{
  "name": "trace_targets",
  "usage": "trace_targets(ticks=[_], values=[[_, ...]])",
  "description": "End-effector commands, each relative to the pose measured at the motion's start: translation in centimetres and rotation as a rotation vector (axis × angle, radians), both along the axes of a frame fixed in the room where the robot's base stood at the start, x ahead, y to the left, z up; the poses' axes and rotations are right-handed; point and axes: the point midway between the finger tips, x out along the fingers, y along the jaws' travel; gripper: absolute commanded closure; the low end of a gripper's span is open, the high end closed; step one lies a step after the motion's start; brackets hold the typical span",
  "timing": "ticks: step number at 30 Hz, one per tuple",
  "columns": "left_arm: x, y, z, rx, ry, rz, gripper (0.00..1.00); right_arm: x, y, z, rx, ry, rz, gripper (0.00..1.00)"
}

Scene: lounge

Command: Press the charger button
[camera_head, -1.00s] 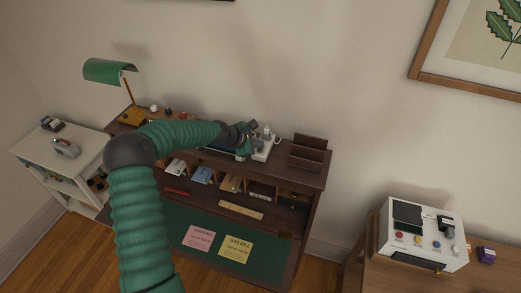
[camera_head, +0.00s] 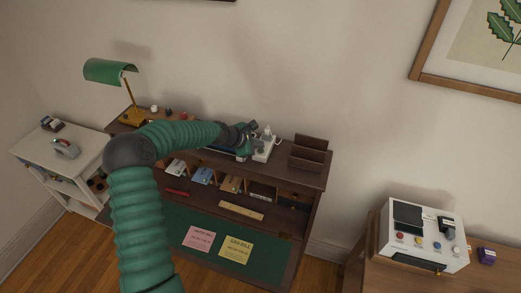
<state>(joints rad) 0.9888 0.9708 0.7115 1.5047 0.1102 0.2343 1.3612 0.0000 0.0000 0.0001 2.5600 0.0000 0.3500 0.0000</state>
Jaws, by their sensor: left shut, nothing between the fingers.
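A small white charger (camera_head: 265,149) stands on the top of the dark wooden desk, towards its right part. My left arm, green and ribbed, reaches in from the left over the desk. My left gripper (camera_head: 250,131) is at the charger's left side, close to it; I cannot tell whether they touch. The gripper is shut and empty. The charger's button is too small to make out, and the gripper and wrist hide part of the charger's left side. My right gripper is not in view.
A dark letter holder (camera_head: 308,153) stands just right of the charger. A green lamp (camera_head: 110,72) stands at the desk's left end. Cubbyholes with papers lie below the desk top. A white box with coloured buttons (camera_head: 422,235) sits on a separate wooden table at the right.

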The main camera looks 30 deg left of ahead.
Motion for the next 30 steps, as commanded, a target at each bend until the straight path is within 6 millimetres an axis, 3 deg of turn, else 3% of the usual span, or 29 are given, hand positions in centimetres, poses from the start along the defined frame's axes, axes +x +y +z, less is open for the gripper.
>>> trace_targets(ticks=[30], values=[[-0.13,0.01,-0.74,0.001,0.001,0.001,1.0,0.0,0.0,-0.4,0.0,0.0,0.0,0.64]])
